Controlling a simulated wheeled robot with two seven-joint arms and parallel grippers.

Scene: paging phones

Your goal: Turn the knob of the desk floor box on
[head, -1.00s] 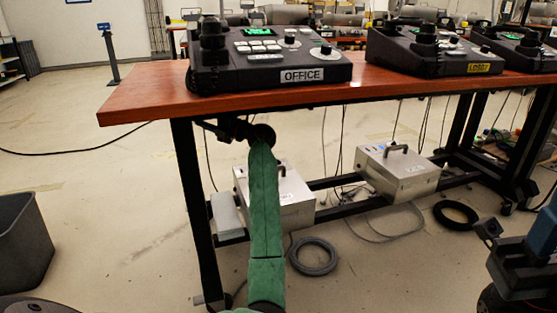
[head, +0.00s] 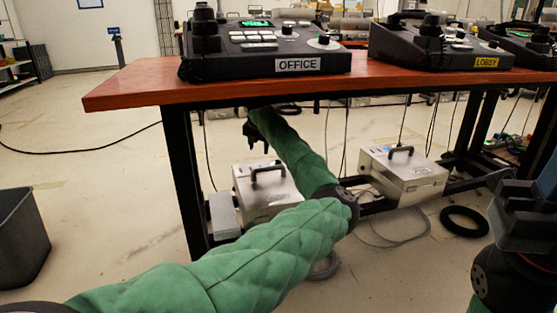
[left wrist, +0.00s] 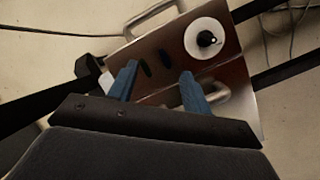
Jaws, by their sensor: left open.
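Two pale metal boxes with top handles stand under the desk: a left floor box (head: 266,190) and a right one (head: 404,174). My left gripper (head: 257,142) is under the desktop, appearing above the left box in the head view. In the left wrist view, a box (left wrist: 165,52) shows a black knob on a white disc (left wrist: 205,38), dark slots and a handle. The open, empty fingers (left wrist: 158,86) point towards this box, with the knob beyond the right finger. The knob's setting is unclear. A dark part of my right arm shows at the right edge; its jaws are not clear.
The red-brown desktop (head: 135,86) carries an OFFICE console (head: 265,50) and a LOBBY console (head: 440,45). A black desk leg (head: 184,180) stands left of the left box. Cables hang behind, a black coil (head: 464,222) lies right, and a grey bin (head: 20,240) stands left.

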